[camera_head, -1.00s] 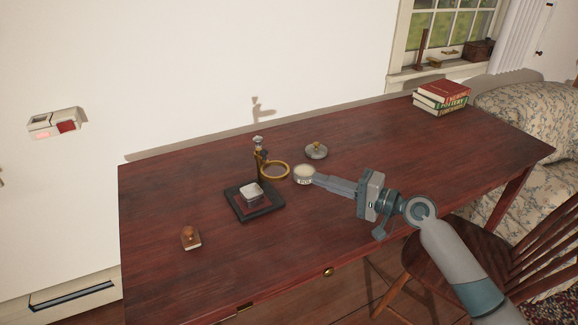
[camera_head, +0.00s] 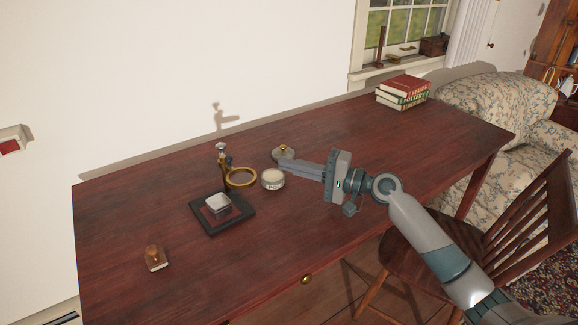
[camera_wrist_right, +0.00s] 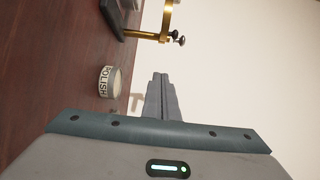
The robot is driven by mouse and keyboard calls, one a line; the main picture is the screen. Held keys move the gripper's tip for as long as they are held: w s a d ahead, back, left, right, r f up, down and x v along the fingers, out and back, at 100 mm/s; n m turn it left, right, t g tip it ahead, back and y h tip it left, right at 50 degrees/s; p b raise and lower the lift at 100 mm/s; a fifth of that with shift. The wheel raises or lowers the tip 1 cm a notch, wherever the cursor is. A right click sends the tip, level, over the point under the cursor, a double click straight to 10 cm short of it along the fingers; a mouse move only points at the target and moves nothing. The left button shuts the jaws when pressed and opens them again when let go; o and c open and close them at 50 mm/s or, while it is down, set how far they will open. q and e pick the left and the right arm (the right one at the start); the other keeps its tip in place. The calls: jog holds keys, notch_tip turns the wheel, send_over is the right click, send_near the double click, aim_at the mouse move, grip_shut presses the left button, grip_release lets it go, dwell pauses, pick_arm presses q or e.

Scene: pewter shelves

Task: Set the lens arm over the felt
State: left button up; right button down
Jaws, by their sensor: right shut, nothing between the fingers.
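The lens arm is a brass ring (camera_head: 241,178) on a short post (camera_head: 222,160); the ring sticks out to the right of the dark square base (camera_head: 240,220). A reddish patch, seemingly the felt, shows on the base around a small silver-white block (camera_head: 218,203) that covers most of it. The ring is beside this block, not above it. My right gripper (camera_head: 281,166) is shut and empty, right of the ring, by the polish tin. In the right wrist view its fingers (camera_wrist_right: 160,78) are together, with brass lens parts (camera_wrist_right: 142,35) beyond. My left gripper is not in view.
The round polish tin (camera_head: 273,182) stands just right of the ring; it also shows in the right wrist view (camera_wrist_right: 109,82). A grey lid with a brass knob (camera_head: 283,152) lies behind it. A wooden-knobbed stamp (camera_head: 155,260) sits front left. Books (camera_head: 403,92) are stacked back right.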

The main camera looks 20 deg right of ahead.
aim_at(237, 170)
pick_arm(q)
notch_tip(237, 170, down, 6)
jog(key=p, duration=0.2)
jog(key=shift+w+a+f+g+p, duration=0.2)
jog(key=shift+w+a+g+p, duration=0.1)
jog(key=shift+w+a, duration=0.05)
pick_arm(e)
jog(key=w+a, duration=0.2)
jog(key=a, duration=0.5)
jog(key=shift+w+a, duration=0.2)
jog(key=shift+a, duration=0.1)
